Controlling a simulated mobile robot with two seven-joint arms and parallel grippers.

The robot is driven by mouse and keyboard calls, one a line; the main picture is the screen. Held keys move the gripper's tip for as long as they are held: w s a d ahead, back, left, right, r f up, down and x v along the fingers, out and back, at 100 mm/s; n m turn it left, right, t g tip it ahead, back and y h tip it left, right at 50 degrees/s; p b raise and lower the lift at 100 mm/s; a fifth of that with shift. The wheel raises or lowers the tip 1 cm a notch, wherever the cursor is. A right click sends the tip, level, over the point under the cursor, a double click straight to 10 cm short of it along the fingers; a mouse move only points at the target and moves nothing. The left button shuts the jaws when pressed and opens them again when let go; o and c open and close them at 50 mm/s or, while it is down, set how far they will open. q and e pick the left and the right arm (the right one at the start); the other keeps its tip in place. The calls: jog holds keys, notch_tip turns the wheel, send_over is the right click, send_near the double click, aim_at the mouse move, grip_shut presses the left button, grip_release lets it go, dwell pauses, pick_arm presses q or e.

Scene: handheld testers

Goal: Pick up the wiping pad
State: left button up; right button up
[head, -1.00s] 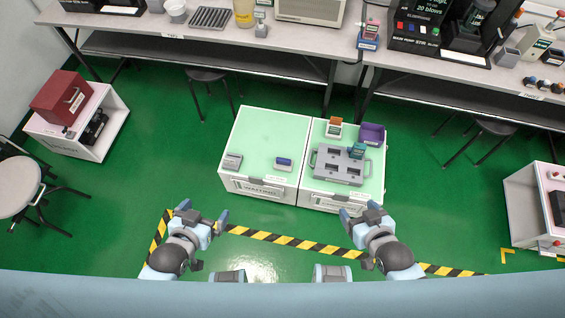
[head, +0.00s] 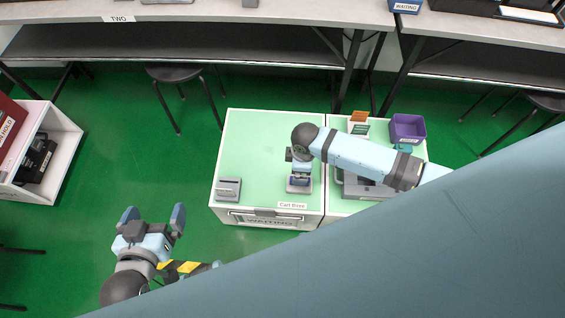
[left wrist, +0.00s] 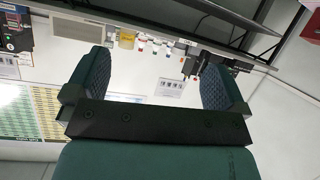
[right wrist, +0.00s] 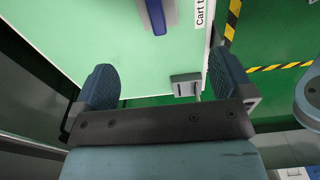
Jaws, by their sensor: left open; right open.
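The wiping pad appears to be the small dark blue block (head: 299,181) on a grey base on the left cart's green top (head: 257,140). In the right wrist view the blue block (right wrist: 156,16) shows at the top edge, partly cut off. My right gripper (right wrist: 164,78) is open and empty over the cart top, with the block beyond its fingertips in that view. In the head view the right arm reaches in from the right and its gripper (head: 299,166) is close to the block. My left gripper (head: 150,214) is open and empty, left of the cart.
A grey block-shaped item (head: 228,189) sits at the cart's front left. The right cart holds a grey tray (head: 364,188), partly hidden by my arm, a purple bin (head: 407,128) and an orange-topped item (head: 359,122). A stool (head: 180,75) stands behind.

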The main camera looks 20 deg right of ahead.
jog(key=f+b, duration=0.1)
jog(key=f, duration=0.1)
jog(key=f+b, duration=0.1)
jog(key=f, duration=0.2)
jog(key=f+b, duration=0.1)
jog(key=f, duration=0.2)
jog(key=shift+w+d, duration=0.2)
jog(key=shift+w, duration=0.05)
jog(key=shift+f, duration=0.5)
jog(key=shift+f+b, duration=0.35)
jog(key=shift+f, duration=0.05)
notch_tip(320, 180, down, 4)
jog(key=shift+s+d+f+b, duration=0.1)
jog(key=shift+s+d+b, duration=0.05)
jog(key=shift+b, duration=1)
jog(key=shift+f, duration=0.1)
jog(key=c, duration=1)
pick_arm(q)
jog(key=w+d+r+t+h, duration=0.2)
jog(key=d+r+t+h, duration=0.2)
jog(key=r, duration=0.6)
jog(key=shift+d+r+t, duration=0.2)
jog(key=shift+r+t, duration=0.15)
jog(key=shift+t, duration=0.45)
pick_arm(e)
jog(key=shift+c, duration=0.2)
